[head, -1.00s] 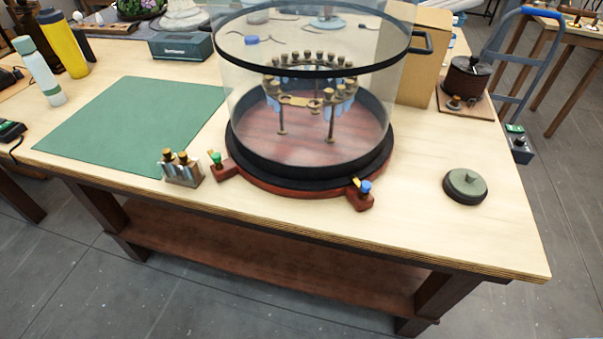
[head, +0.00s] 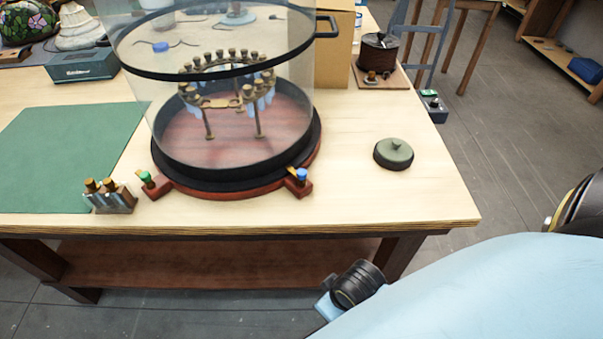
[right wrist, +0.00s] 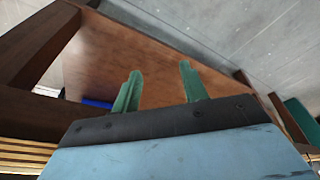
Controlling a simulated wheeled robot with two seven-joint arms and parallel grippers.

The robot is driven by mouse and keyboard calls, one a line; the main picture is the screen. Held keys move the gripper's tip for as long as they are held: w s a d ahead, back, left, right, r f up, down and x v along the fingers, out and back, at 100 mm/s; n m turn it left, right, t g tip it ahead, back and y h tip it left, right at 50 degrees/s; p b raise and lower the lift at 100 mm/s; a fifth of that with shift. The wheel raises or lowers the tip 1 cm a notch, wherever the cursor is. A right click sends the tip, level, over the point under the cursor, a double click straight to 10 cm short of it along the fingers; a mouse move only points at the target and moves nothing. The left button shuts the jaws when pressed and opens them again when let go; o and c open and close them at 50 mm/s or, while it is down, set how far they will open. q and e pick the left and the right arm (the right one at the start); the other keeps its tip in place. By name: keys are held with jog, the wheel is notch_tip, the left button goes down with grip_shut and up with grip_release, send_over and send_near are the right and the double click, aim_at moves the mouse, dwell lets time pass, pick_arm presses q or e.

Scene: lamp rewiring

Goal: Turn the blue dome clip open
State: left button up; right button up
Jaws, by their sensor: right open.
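The blue dome clip (head: 301,175) sits on a red block at the front right of the round dome base, with a yellow piece beside it. The clear dome (head: 215,100) stands on its black and red base. A green clip (head: 147,179) sits on a like block at the front left. In the right wrist view my right gripper (right wrist: 158,82) is open and empty, its two green fingers apart, with the table's lower wooden shelf beyond them. My right arm shows at the lower right of the head view, but its fingers do not. My left gripper is not in view.
A small block with brass-topped pegs (head: 108,196) stands left of the base. A round green-topped lid (head: 393,153) lies to the right. The table's front edge (head: 250,228) runs between my right arm and the clips. The tabletop right of the base is mostly clear.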

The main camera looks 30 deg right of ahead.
jog(key=w+a+r+n+y, duration=0.1)
jog(key=w+a+r+n, duration=0.15)
jog(key=r, duration=0.95)
jog(key=w+a+r+n+y, duration=0.2)
jog(key=w+a+r+n, duration=0.2)
jog(key=w+n, duration=0.6)
jog(key=n+g+h, duration=0.3)
jog(key=n, duration=0.7)
send_near(302, 172)
jog(key=shift+m, duration=0.25)
notch_tip(302, 172, down, 9)
jog(key=shift+a+r+b, duration=0.1)
jog(key=shift+a+b, duration=0.05)
jog(key=shift+b, duration=0.45)
grip_shut()
